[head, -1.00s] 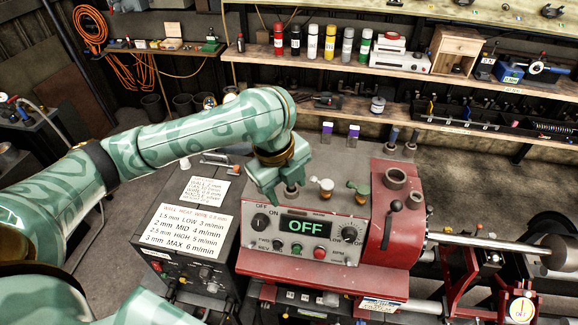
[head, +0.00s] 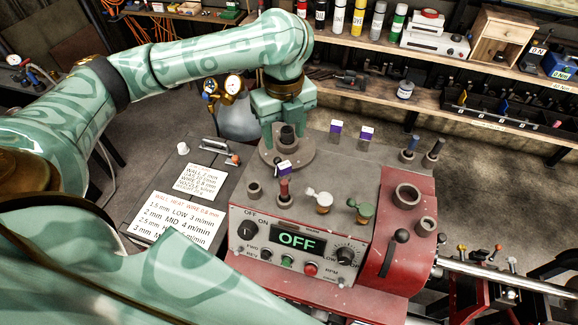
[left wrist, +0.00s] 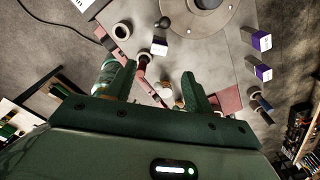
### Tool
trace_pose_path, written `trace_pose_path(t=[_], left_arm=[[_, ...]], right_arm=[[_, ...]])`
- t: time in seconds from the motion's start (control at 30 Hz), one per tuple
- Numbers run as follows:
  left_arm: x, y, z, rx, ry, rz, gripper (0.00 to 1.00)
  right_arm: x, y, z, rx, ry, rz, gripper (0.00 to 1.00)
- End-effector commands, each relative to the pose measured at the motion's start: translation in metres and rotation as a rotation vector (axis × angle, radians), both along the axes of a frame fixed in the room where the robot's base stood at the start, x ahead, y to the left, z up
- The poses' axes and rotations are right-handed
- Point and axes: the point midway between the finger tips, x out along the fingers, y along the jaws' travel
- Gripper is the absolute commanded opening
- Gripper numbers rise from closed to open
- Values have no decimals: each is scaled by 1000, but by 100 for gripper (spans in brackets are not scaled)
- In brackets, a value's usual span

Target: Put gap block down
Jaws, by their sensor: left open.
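Which thing is the gap block is not certain. A small purple-and-white block (head: 283,168) stands on the grey top of the red lathe housing, in front of a round plate; it also shows in the left wrist view (left wrist: 160,47). My left gripper (head: 283,138) is open above the housing, over the round plate. In the left wrist view its two fingers (left wrist: 158,85) are apart with nothing gripped, and the block lies beyond them. Two similar purple-and-white blocks (head: 335,131) (head: 367,135) stand farther back. My right gripper is not in view.
A dark knob (head: 287,134) rises from the round plate (head: 299,158) close to my fingers. Instruction sheets (head: 180,217) lie left.

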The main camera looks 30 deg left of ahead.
Motion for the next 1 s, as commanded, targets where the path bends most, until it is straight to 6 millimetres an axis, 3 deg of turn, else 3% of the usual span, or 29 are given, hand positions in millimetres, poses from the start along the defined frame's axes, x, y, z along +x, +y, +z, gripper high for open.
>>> trace_pose_path(t=[0.1, 0.3, 0.47, 0.77, 1.0], left_arm=[[-1, -1, -35, -2, 6, -1, 53], [0, -1, -72, -1, 2, -1, 53], [0, 0, -83, 0, 0, 0, 53], [0, 0, -127, -1, 1, 0, 53], [0, 0, -131, 0, -4, -1, 53]], right_arm=[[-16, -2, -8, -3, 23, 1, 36], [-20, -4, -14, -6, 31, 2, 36], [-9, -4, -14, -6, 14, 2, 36], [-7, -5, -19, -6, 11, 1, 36], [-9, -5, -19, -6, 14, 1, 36]])
